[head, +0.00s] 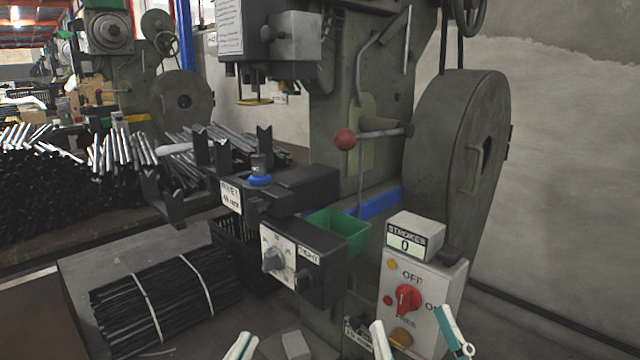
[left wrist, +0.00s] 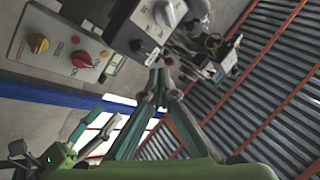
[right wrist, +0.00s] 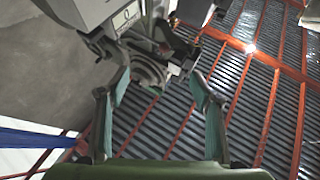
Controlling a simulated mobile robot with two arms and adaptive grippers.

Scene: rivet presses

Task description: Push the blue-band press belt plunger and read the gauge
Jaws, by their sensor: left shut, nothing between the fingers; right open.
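The press (head: 335,110) stands at centre right in the head view, with a blue band (head: 380,204) low on its body. On its front bracket a dark upright cylinder, possibly the plunger, sits in a blue ring (head: 260,180). A counter marked STROKES (head: 405,240) reads 0; I cannot make out a dial gauge. My left gripper (head: 241,346) is shut and empty at the bottom of the head view, below and apart from the press; its fingertips meet in the left wrist view (left wrist: 160,88). My right gripper (head: 420,335) is open and empty before the switch box (head: 425,290); it also shows in the right wrist view (right wrist: 160,86).
A black box with a knob (head: 290,262) juts from the press front. A green bin (head: 340,232) is behind it. A red ball lever (head: 345,139) and a large wheel guard (head: 450,150) are higher up. Bundled black rods (head: 165,300) lie at lower left.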

